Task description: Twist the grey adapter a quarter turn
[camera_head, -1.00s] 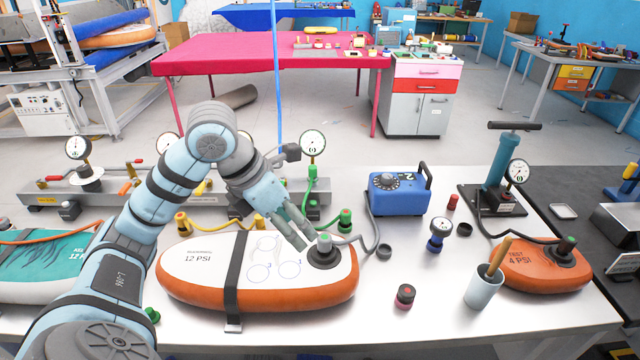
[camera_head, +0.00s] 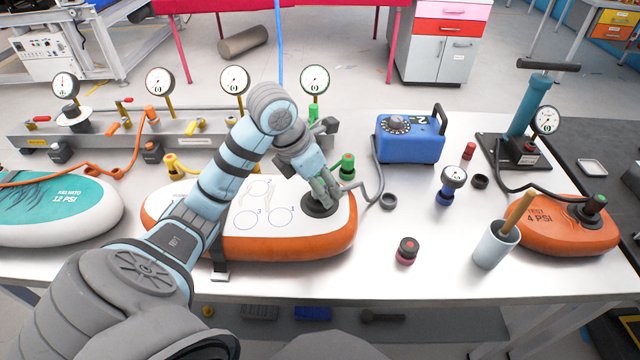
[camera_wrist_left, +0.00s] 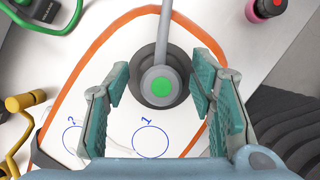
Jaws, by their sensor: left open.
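The grey adapter (camera_wrist_left: 162,86) has a green round top and a grey hose leading away. In the left wrist view it sits on the black round valve base of the white and orange board (camera_head: 335,243). My left gripper (camera_head: 326,192) is at the valve, pointing down. In the left wrist view its two teal fingers (camera_wrist_left: 160,82) are open, one on each side of the adapter, with a gap visible at both sides. In the head view the gripper hides most of the adapter; the black valve base (camera_head: 320,207) shows below. My right gripper is not in view.
A blue pump box (camera_head: 409,142) stands behind the board at right. A small gauge (camera_head: 451,182), a dark pink-based cap (camera_head: 406,251) and a cup (camera_head: 495,245) stand to the right. A gauge manifold (camera_head: 180,135) runs behind. A strap crosses the board.

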